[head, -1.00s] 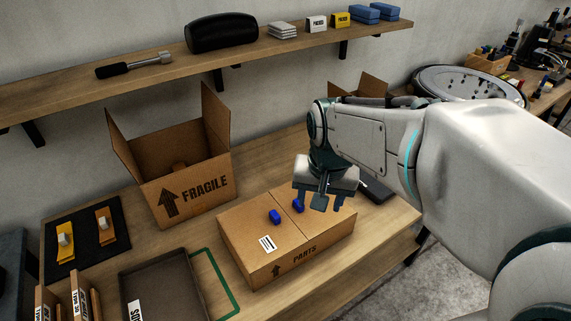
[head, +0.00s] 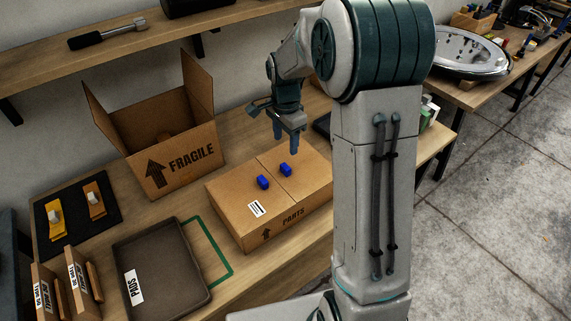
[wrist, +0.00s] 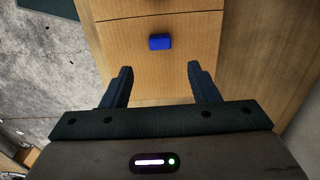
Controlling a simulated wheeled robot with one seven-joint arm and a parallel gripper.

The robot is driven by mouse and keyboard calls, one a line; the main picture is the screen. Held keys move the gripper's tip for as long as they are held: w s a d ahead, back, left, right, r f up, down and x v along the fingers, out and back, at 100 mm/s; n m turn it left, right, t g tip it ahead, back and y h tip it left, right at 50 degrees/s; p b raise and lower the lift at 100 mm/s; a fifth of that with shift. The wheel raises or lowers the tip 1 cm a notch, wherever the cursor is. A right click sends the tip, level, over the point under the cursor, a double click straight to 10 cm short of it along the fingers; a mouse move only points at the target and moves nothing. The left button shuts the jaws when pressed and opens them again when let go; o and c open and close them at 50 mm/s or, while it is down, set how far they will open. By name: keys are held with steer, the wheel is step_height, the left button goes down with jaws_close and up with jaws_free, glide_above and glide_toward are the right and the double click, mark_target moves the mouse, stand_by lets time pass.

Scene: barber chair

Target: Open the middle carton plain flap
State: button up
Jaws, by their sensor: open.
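The middle carton (head: 268,222), marked PARTS, sits shut on the bench. Its left flap (head: 238,192) bears a white label and a blue tab (head: 263,182). Its right flap (head: 305,178) is plain and has a blue tab (head: 285,170). My gripper (head: 287,150) is open and empty, above the far side of the plain flap and apart from it. In the wrist view, the plain flap (wrist: 200,38) and its tab (wrist: 160,41) lie ahead of the open fingers (wrist: 160,68), with the tab roughly centred between them. The seam between the flaps shows beyond.
An open FRAGILE carton (head: 190,163) stands behind to the left. A grey tray (head: 160,275) lies at the front left, by a dark mat (head: 75,215) with yellow items. A wall shelf (head: 120,52) runs above the bench. My arm hides the bench's right part.

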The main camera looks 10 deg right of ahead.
mark_target(286, 166)
step_height(286, 166, down, 11)
steer(key=shift+r+p, duration=0.1)
steer(key=shift+p, duration=0.25)
steer(key=shift+r, duration=0.1)
jaws_close()
